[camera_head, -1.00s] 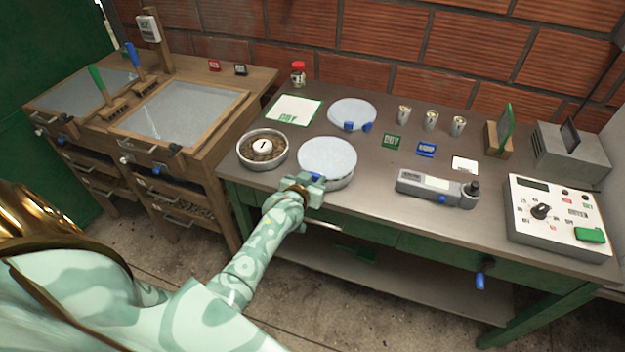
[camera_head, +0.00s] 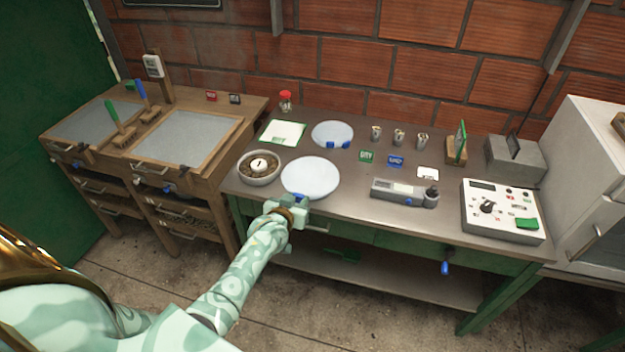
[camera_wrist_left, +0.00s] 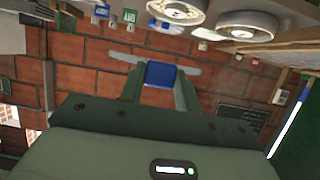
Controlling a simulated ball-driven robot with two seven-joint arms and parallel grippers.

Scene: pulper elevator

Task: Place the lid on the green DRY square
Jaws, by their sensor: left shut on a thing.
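My left gripper (camera_head: 291,206) is shut on the blue handle (camera_wrist_left: 160,75) of a pale round lid (camera_head: 310,178). The lid is above the front of the table and hides what is under it in the head view. In the left wrist view the lid shows nearly edge-on, apart from two round pans. A green-bordered white square marked DRY (camera_head: 283,132) lies flat and bare, behind and left of the lid. A second pale lid (camera_head: 332,133) with blue grips lies right of that square. My right gripper is not in view.
A round pan with a white knob (camera_head: 259,167) stands left of the held lid. A red-capped jar (camera_head: 286,101) stands behind the square.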

